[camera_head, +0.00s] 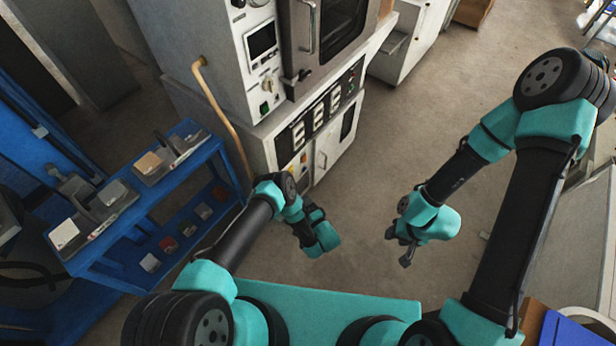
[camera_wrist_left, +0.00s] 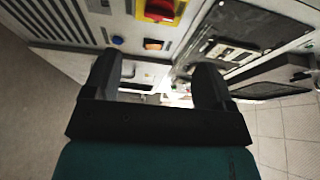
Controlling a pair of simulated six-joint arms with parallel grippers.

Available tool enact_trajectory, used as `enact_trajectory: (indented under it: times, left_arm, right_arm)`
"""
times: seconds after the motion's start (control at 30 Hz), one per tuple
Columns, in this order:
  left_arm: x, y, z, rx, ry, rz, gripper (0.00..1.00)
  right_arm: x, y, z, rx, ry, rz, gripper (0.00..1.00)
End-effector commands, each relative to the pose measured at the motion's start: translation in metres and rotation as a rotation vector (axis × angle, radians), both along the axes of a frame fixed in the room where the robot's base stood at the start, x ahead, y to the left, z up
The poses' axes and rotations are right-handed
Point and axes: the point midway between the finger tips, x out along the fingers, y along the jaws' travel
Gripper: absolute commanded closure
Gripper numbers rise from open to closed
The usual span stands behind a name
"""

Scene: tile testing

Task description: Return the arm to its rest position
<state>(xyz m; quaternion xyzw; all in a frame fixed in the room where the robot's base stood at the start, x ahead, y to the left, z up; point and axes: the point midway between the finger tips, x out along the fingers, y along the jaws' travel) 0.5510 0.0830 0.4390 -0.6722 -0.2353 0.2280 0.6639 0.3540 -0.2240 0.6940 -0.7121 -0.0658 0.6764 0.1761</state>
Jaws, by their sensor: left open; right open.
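My left arm comes in from the left in the head view, with my left gripper (camera_head: 315,228) in front of the grey machine's lower cabinet, apart from it. In the left wrist view my left gripper (camera_wrist_left: 158,85) shows two dark fingers spread apart with nothing between them. My right arm comes in from the right. My right gripper (camera_head: 402,250) hangs over bare floor near the middle, pointing down and left, open, with nothing seen in it. The two grippers are apart from each other.
The grey testing machine (camera_head: 215,50) stands behind the left gripper; its red and yellow switch (camera_wrist_left: 160,10) shows close in the wrist view. A blue shelf (camera_head: 130,215) with tiles is at left. A blue item (camera_head: 575,330) lies at lower right. Floor (camera_head: 400,150) between is clear.

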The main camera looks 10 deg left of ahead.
Motion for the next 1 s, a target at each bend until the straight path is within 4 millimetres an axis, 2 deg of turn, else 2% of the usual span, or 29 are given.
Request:
enact_trajectory:
  times: [0.17, 0.27, 0.37, 0.53, 0.7, 0.8, 1.0]
  left_arm:
    - [0.001, 0.002, 0.0, 0.001, 0.01, 0.007, 0.22]
    - [0.004, 0.011, -0.001, 0.005, 0.064, 0.038, 0.22]
    - [0.007, 0.031, -0.004, 0.009, 0.182, 0.105, 0.22]
    - [-0.001, 0.079, -0.009, -0.021, 0.503, 0.277, 0.22]
    - [-0.033, 0.121, -0.005, -0.124, 0.843, 0.447, 0.22]
    - [-0.058, 0.136, 0.003, -0.221, 1.021, 0.533, 0.22]
    - [-0.112, 0.147, 0.032, -0.492, 1.307, 0.665, 0.22]
  right_arm:
    - [0.0, 0.0, 0.0, 0.0, 0.0, 0.0, 0.57]
    - [0.0, 0.0, 0.0, 0.0, 0.0, 0.0, 0.57]
    - [0.0, 0.0, 0.0, 0.0, 0.0, 0.0, 0.57]
    - [0.0, 0.0, 0.0, 0.0, 0.0, 0.0, 0.57]
    - [0.0, 0.0, 0.0, 0.0, 0.0, 0.0, 0.57]
    - [0.0, 0.0, 0.0, 0.0, 0.0, 0.0, 0.57]
    - [0.0, 0.0, 0.0, 0.0, 0.0, 0.0, 0.57]
